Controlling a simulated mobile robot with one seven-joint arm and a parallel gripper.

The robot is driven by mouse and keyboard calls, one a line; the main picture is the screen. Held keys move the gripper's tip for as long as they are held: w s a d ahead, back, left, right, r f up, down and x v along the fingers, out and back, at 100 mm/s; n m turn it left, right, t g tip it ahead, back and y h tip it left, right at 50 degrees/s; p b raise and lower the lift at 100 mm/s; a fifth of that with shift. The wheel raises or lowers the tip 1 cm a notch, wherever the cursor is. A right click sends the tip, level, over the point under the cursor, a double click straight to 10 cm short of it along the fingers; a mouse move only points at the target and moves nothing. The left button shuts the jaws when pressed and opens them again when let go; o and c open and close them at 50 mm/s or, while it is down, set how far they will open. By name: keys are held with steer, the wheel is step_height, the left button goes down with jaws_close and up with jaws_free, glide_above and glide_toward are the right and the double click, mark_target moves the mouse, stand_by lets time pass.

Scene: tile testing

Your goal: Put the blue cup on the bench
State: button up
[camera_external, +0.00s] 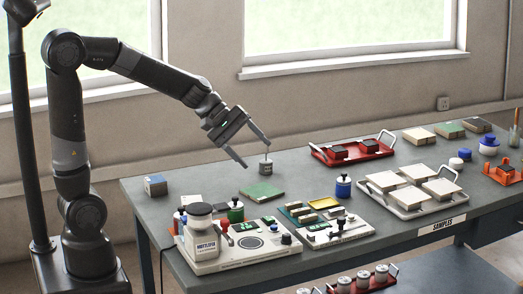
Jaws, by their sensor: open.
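My gripper (256,155) is open and empty above the back left of the grey bench (210,182), fingers pointing down and to the right. A small grey cylinder (266,167) with a knob stands just under the right fingertip; I cannot tell whether they touch. No plain blue cup is clear.
A scale (240,262) with a jar (200,232) stands at the front left. A red tray (320,153) lies at the back and a white tile tray (408,211) at the right.

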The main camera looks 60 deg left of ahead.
steer(key=s+a+m+y, duration=0.3)
steer(key=s+m, duration=0.3)
steer(key=s, duration=0.4)
steer(key=s+a+m+g+y, duration=0.1)
steer(key=s+a+m+y, duration=0.3)
steer(key=s+m, duration=0.3)
steer(key=s, duration=0.4)
steer(key=shift+r+y, duration=0.2)
steer(key=shift+y, duration=0.1)
